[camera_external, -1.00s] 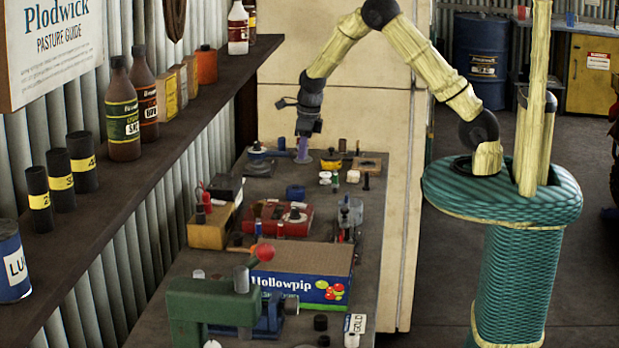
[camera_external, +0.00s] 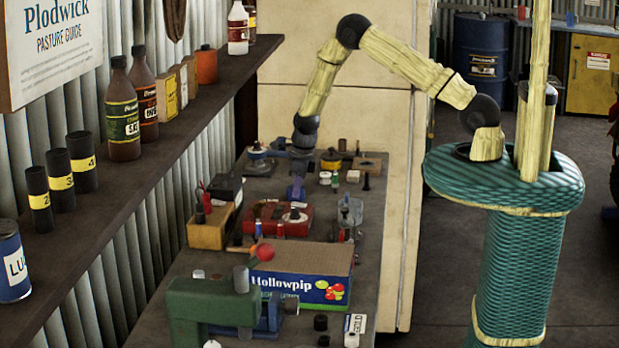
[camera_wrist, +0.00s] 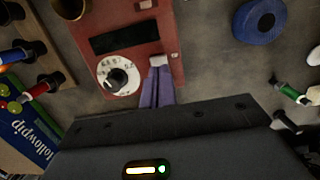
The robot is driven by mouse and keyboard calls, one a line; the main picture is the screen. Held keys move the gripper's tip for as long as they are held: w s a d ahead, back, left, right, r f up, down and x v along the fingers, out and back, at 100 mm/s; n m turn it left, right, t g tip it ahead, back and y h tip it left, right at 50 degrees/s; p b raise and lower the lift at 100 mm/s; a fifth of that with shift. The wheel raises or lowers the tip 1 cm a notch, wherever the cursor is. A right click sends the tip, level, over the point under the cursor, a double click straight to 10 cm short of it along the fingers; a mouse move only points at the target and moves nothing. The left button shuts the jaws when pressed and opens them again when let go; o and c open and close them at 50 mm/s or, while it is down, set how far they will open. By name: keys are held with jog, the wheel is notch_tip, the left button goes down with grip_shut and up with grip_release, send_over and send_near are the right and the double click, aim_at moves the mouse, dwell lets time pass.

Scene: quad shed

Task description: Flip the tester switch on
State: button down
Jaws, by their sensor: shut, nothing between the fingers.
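The tester is a red box (camera_external: 268,216) on the bench. In the wrist view the red tester (camera_wrist: 150,28) shows a dark display window and a white dial with a black knob (camera_wrist: 117,79). My gripper (camera_external: 297,199) is low, at the tester's far edge in the external view. In the wrist view my gripper (camera_wrist: 158,68) has its purple fingers together, empty, at the tester's edge. A small pale block (camera_wrist: 158,60) sits right at the fingertips; I cannot tell whether it is the switch or whether they touch. Another small pale part (camera_wrist: 146,4) shows at the top of the tester.
A blue ring (camera_wrist: 260,20) lies to the tester's right in the wrist view. A wooden block with plugs (camera_external: 207,232) stands left of the tester. The Hollowpip box (camera_external: 305,275) and a green vise (camera_external: 205,300) stand nearer the external camera.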

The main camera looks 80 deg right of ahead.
jog(key=shift+w+f+p, duration=0.1)
jog(key=shift+f+p, duration=0.2)
jog(key=shift+f, duration=0.55)
jog(key=shift+f, duration=0.2)
jog(key=shift+w+f+b, duration=0.1)
jog(key=shift+f+b, duration=0.05)
jog(key=shift+b, duration=0.25)
jog(key=shift+s, duration=0.2)
jog(key=shift+s+r, duration=0.2)
jog(key=shift+s, duration=0.45)
